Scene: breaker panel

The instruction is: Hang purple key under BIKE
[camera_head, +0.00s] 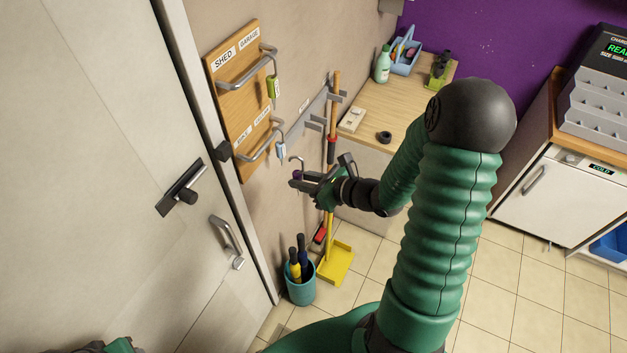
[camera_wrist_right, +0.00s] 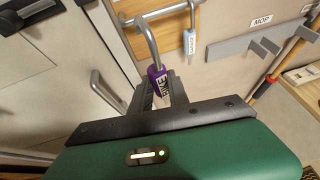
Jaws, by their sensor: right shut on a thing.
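My right gripper (camera_head: 296,184) is shut on the purple key (camera_head: 297,175), in front of and right of the wooden key board (camera_head: 232,95). In the wrist view the purple tag (camera_wrist_right: 157,80) sits between the fingers, its grey hook pointing up. The hook overlaps the board's lower rail in that view; I cannot tell whether they touch. In the head view the hook looks apart from the board. The BIKE label (camera_head: 243,135) is at the lower left of the board, above the lower rail (camera_head: 256,153). My left jaws are not visible.
A green-tagged key (camera_head: 273,87) hangs from the upper rail and a pale blue one (camera_head: 281,151) from the lower rail's right side. A door with a handle (camera_head: 182,188) is left. A wall rack with a broom (camera_head: 333,110) and a bench (camera_head: 385,110) are right of the board.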

